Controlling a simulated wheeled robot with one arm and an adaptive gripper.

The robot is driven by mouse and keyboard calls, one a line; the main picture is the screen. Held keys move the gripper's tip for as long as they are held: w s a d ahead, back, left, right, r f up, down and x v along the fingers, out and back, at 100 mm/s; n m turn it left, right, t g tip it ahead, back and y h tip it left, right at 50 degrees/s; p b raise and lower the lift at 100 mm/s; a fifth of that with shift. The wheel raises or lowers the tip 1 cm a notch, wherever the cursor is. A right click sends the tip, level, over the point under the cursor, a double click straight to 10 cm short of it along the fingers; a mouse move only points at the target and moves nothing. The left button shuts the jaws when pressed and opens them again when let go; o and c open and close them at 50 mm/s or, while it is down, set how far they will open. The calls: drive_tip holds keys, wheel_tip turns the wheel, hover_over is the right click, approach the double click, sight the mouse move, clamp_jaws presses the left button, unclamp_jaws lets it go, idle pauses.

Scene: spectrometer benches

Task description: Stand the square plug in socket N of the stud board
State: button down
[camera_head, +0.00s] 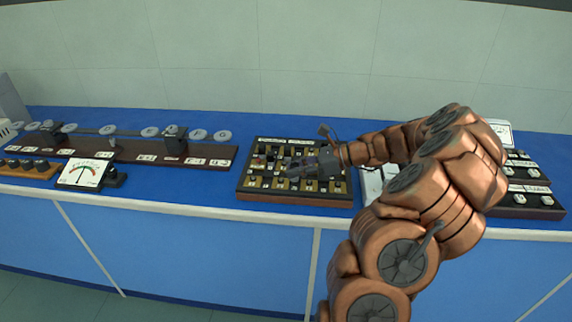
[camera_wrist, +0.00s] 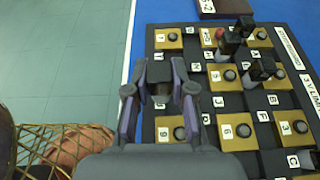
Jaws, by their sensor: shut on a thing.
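The stud board (camera_head: 295,198) is a dark board with a brown front edge, brass plates and black studs; it also fills the right of the wrist view (camera_wrist: 148,133). My gripper (camera_head: 297,170) is low over the board. In the wrist view my gripper (camera_wrist: 160,90) is shut on a small dark block, the square plug (camera_wrist: 160,89), between its fingertips near the board's left side. The plug's lower end and its contact with the board cannot be made out. A small white label that looks like N (camera_wrist: 196,67) lies just right of the fingers; its socket is not clear.
Dark plugs (camera_wrist: 230,43) (camera_wrist: 262,70) stand among the studs to the right of my gripper. In the head view a meter (camera_head: 86,173) and a long rail with discs (camera_head: 130,150) are at left. White-topped units (camera_head: 525,190) are at right.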

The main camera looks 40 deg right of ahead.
drive_tip(key=w, duration=0.4)
drive_tip(key=w+d+p, duration=0.1)
drive_tip(key=w, duration=0.1)
drive_tip(key=shift+w+f, duration=0.25)
drive_tip(key=shift+f, duration=0.05)
drive_tip(key=shift+f+p, duration=0.55)
drive_tip(key=shift+f, duration=1.15)
drive_tip(key=shift+f, duration=0.1)
drive_tip(key=c, duration=1)
unclamp_jaws()
